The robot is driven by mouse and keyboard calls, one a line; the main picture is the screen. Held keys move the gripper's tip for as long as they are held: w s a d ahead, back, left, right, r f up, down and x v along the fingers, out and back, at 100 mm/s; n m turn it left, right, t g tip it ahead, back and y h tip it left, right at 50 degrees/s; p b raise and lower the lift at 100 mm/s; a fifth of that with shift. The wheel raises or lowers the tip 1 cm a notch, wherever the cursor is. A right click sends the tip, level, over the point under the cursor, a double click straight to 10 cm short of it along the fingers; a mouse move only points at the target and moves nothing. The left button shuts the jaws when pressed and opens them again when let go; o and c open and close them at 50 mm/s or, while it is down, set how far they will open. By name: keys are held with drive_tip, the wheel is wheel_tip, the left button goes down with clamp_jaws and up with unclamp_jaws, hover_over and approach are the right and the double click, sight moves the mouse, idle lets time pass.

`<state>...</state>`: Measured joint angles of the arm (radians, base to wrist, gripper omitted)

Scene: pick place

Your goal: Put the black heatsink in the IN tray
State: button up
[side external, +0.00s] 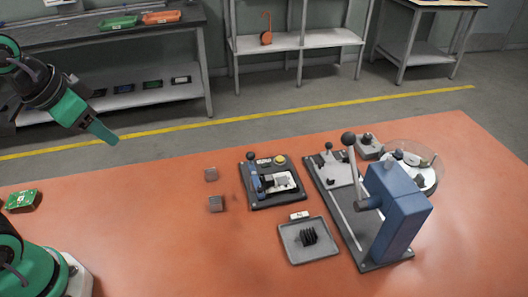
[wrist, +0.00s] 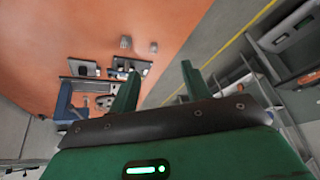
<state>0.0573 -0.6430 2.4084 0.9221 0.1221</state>
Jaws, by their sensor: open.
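The black finned heatsink (side external: 308,236) rests inside a shallow grey tray (side external: 289,249) at the front middle of the table. A small white label (side external: 299,215) stands at the tray's back edge; its text is too small to read. My gripper (side external: 108,136) is raised at the upper left in the side view, far from the tray. In the wrist view my gripper (wrist: 158,85) has its two green fingers apart with nothing between them.
A tall blue lever press (side external: 398,210) stands right of the tray, with a round clear-covered dish (side external: 425,180) behind. A green circuit board (side external: 23,201) lies far left. The left-middle table is clear.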

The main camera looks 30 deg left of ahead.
drive_tip(key=shift+s+a+f+n, duration=0.35)
drive_tip(key=shift+s+n, duration=0.15)
drive_tip(key=shift+s, duration=0.05)
drive_tip(key=shift+s+a+f+n, duration=0.3)
drive_tip(key=shift+s+a+n, duration=0.05)
drive_tip(key=shift+s+n, duration=0.2)
